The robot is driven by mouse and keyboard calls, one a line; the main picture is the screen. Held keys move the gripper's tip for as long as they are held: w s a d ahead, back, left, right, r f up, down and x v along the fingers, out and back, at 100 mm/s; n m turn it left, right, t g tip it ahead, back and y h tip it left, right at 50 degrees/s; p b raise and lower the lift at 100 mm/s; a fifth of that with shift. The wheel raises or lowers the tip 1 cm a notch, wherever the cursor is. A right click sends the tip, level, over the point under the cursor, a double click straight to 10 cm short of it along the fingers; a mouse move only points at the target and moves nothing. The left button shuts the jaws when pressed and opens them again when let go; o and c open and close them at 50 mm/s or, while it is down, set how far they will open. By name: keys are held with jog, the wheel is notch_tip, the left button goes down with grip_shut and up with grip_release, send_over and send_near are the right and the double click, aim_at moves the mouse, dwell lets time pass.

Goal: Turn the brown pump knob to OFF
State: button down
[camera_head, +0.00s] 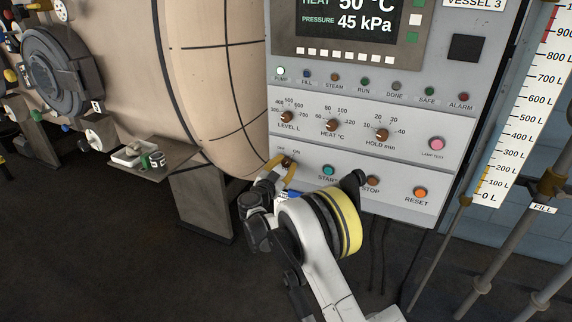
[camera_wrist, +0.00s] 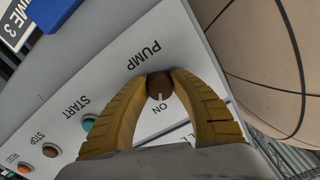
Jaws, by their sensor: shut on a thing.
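The brown pump knob (camera_head: 287,162) sits at the lower left of the grey control panel (camera_head: 345,172). It also shows in the wrist view (camera_wrist: 159,86), below the PUMP lettering, which appears upside down there. Its pale pointer line is turned toward the ON label. In the head view, small OFF and ON labels stand above the knob. My gripper (camera_wrist: 157,88) has yellow fingers, one on each side of the knob, and is shut on it. The fingers hide the knob's sides and the OFF label in the wrist view.
A teal START button (camera_head: 328,170), a brown STOP button (camera_head: 372,181) and an orange RESET button (camera_head: 420,192) lie right of the knob. The LEVEL knob (camera_head: 286,117) is above. The beige vessel (camera_head: 215,80) stands close at the left. The PUMP lamp (camera_head: 281,72) looks pale and bright.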

jog(key=n+b, duration=0.1)
jog(key=n, duration=0.5)
jog(key=shift+n, duration=0.4)
jog(key=n, duration=0.6)
jog(key=shift+d+n+b, duration=0.1)
jog(key=shift+n+b, duration=0.2)
jog(key=shift+n, duration=0.1)
jog(key=c, duration=1.1)
grip_release()
jog(key=shift+o, duration=0.2)
